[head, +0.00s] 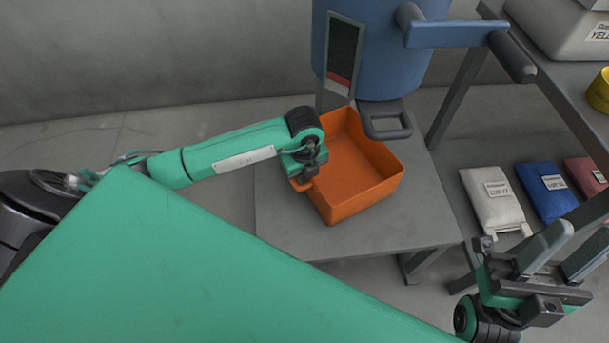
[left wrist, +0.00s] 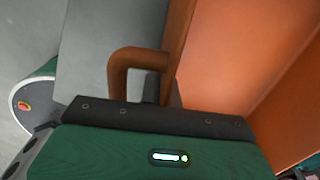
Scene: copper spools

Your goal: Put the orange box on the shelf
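The orange box (head: 358,178) is open-topped, looks empty, and sits on a grey table under a blue hopper. My left gripper (head: 303,174) is at the handle on the box's left side. In the left wrist view the handle (left wrist: 122,68) loops out from the box wall (left wrist: 235,60), and a dark finger part shows inside the loop. Whether the fingers are closed on the handle is hidden. My right gripper (head: 584,234) is open and empty at the lower right. The grey shelf (head: 462,92) stands on the right.
The blue hopper (head: 385,60) with its outlet overhangs the box's back edge. White, blue and red labelled bags (head: 492,200) lie low on the right. A pale bin (head: 560,25) and a yellow spool (head: 600,92) occupy the upper shelf. The table's front (head: 320,242) is clear.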

